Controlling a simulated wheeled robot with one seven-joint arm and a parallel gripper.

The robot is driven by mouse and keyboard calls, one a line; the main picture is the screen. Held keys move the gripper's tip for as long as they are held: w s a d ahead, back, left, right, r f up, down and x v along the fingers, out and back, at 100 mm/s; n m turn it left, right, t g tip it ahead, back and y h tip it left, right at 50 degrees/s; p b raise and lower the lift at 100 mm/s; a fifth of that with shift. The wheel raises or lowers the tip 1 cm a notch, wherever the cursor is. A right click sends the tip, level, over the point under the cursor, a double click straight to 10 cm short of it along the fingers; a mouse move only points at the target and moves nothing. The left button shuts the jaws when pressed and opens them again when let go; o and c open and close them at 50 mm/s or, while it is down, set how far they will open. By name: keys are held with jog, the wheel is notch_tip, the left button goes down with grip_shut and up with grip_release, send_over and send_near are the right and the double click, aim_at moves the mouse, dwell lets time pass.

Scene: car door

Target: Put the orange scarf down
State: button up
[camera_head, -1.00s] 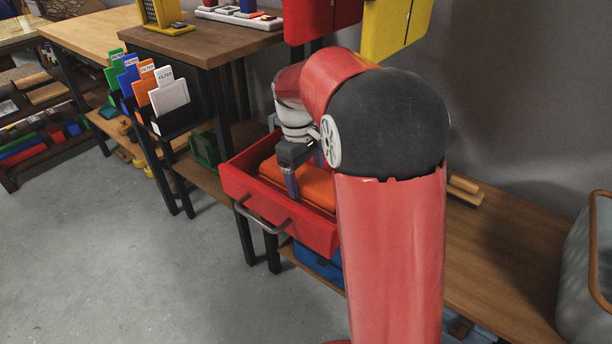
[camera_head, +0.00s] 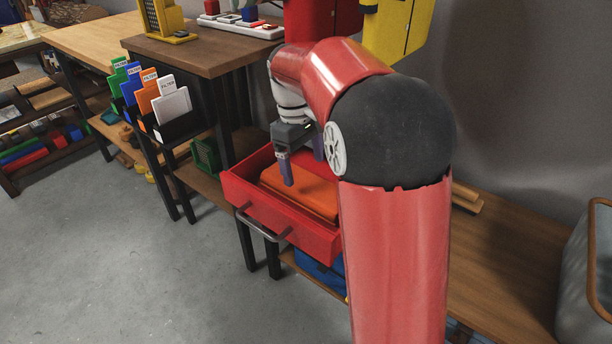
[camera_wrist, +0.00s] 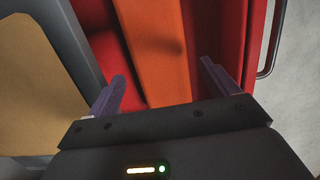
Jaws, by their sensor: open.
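The orange scarf (camera_head: 300,192) lies folded flat inside the open red drawer (camera_head: 262,205). It also shows in the wrist view (camera_wrist: 157,60), as an orange band running through the red drawer interior. My gripper (camera_head: 290,172) is above the drawer, pointing down over the scarf, with its fingers apart. In the wrist view the two purple fingertips of my gripper (camera_wrist: 162,72) stand on either side of the scarf with nothing held between them. My own arm hides the right part of the drawer in the head view.
The drawer's grey handle (camera_head: 262,226) faces the open floor (camera_head: 130,270). Several coloured filters stand in a black holder (camera_head: 180,128) at the left. A brown tabletop (camera_head: 200,50) is behind them. A wooden bench (camera_head: 510,255) and grey basket (camera_head: 590,270) are at the right.

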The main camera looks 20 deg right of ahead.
aim_at(301, 179)
notch_tip(301, 179, up, 6)
jog(key=s+r+m+t, duration=0.2)
jog(key=s+m+t, duration=0.2)
jog(key=s, duration=0.9)
jog(key=s+f+m+t, duration=0.1)
jog(key=s+f, duration=0.2)
jog(key=s, duration=0.2)
jog(key=s+f+m+t+y, duration=0.1)
jog(key=s+f+m+t, duration=0.1)
jog(key=s, duration=0.3)
jog(key=shift+s+a+f+p, duration=0.35)
jog(key=shift+f+p, duration=0.05)
jog(key=shift+f, duration=0.1)
